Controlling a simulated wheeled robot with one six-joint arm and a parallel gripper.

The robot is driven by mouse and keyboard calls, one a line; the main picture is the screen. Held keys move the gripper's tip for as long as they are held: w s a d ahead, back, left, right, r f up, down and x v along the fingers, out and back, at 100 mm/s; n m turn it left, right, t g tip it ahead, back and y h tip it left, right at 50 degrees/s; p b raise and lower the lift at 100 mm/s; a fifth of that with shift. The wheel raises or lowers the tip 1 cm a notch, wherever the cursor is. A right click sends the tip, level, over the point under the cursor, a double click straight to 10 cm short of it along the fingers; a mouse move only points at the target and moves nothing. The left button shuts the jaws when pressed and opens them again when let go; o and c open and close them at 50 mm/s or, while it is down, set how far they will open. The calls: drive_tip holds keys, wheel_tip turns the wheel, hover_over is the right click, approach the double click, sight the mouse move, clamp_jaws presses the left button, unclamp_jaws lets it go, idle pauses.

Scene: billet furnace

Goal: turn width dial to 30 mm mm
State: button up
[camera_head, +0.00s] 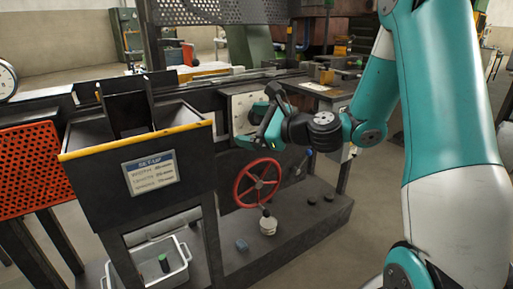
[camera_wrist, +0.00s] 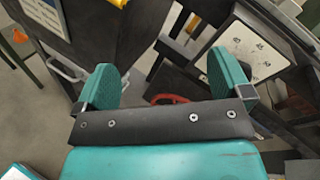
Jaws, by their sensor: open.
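A pale dial plate (camera_head: 238,116) is fixed to the dark machine front in the head view. The same plate, with printed numbers and tick marks, shows at upper right in the wrist view (camera_wrist: 240,35). My gripper (camera_head: 262,110) is in front of the plate's right side and hides part of it. In the wrist view my gripper (camera_wrist: 165,80) is open, with two green fingers wide apart and nothing between them. The right finger overlaps the plate's lower edge. I cannot make out the dial's knob or its setting, nor whether a finger touches it.
A set-up card (camera_head: 151,172) with width and other values hangs on the dark hopper (camera_head: 95,178). A red handwheel (camera_head: 257,183) is below my gripper. A grey bin (camera_head: 178,270) stands at lower left, and an orange perforated guard (camera_head: 28,170) is at far left.

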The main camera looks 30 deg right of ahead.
drive_tip(key=d+f+m+t+h+b, duration=0.1)
drive_tip(key=d+f+m+t+h, duration=0.15)
drive_tip(key=d+m, duration=0.4)
drive_tip(key=d+f+m+t+h+b, duration=0.1)
drive_tip(key=d+f+m+h+b, duration=0.1)
drive_tip(key=d+f+m+h, duration=0.4)
drive_tip(key=n+y+p, duration=0.2)
drive_tip(key=p, duration=1.4)
approach(259, 119)
drive_tip(key=w+r, duration=0.1)
drive_tip(key=w, duration=0.3)
drive_tip(key=p, duration=0.5)
drive_tip(key=shift+w+a+r+m, duration=0.15)
drive_tip(key=shift+w+r+m, duration=0.1)
drive_tip(key=shift+w, duration=0.1)
drive_tip(key=shift+w+f+p, duration=0.1)
drive_tip(key=shift+p, duration=0.9)
drive_tip(key=shift+w+a+f+p, duration=0.15)
drive_tip(key=shift+w+p, duration=0.15)
drive_tip(key=shift+w+f+p, duration=0.15)
drive_tip(key=shift+w, duration=1.15)
drive_tip(key=shift+w+f+p, duration=0.1)
drive_tip(key=shift+w+p, duration=0.05)
drive_tip(key=shift+w, duration=1.2)
drive_tip(key=shift+c, duration=0.4)
drive_tip(key=c, duration=0.8)
drive_tip(key=shift+c, duration=0.2)
